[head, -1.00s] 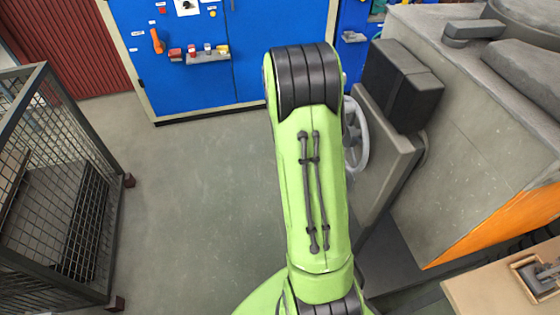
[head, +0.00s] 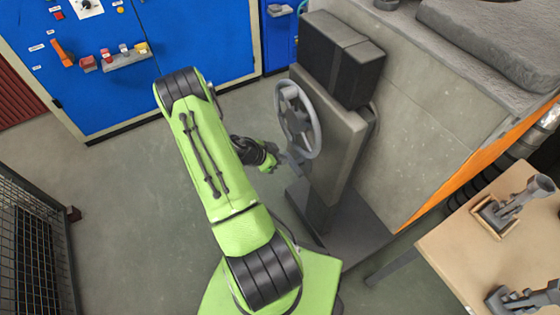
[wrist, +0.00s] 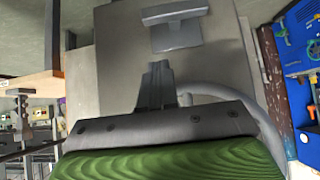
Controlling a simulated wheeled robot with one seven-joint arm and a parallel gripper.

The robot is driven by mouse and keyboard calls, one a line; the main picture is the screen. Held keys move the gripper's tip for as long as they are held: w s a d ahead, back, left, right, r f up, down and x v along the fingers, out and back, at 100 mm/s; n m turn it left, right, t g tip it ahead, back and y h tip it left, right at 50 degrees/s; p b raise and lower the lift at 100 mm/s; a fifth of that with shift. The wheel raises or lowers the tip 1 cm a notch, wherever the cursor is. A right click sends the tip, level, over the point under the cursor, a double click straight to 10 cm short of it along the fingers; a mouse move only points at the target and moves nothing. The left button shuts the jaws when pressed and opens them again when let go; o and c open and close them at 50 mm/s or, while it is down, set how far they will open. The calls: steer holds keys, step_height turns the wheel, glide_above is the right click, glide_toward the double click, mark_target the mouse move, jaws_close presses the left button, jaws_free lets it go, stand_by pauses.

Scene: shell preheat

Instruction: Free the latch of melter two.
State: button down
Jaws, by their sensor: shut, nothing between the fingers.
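A grey handwheel (head: 286,93) with spokes stands on the front of a grey pedestal (head: 343,145). My gripper (head: 297,166) is low beside the wheel's lower edge, partly hidden by its own wrist and small in the head view. In the wrist view my gripper (wrist: 157,68) is shut and empty, pointing at a flat grey panel (wrist: 115,55). A light grey metal bracket (wrist: 175,28) on the panel lies just beyond the fingertips, apart from them. A curved grey rim (wrist: 262,112) passes behind the gripper. No label marks which part is the melter two latch.
A black box (head: 357,75) tops the pedestal beside a large grey machine (head: 440,110). A wooden table (head: 450,245) with metal hand tools is at right. A blue cabinet (head: 190,40) stands behind, a mesh cage (head: 35,245) at left. Floor left of my arm is clear.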

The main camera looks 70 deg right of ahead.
glide_toward(299, 169)
steer(key=s+d, duration=0.3)
step_height(299, 169, down, 4)
steer(key=shift+w+f+b, duration=0.1)
steer(key=shift+w+b, duration=0.05)
steer(key=shift+b, duration=0.55)
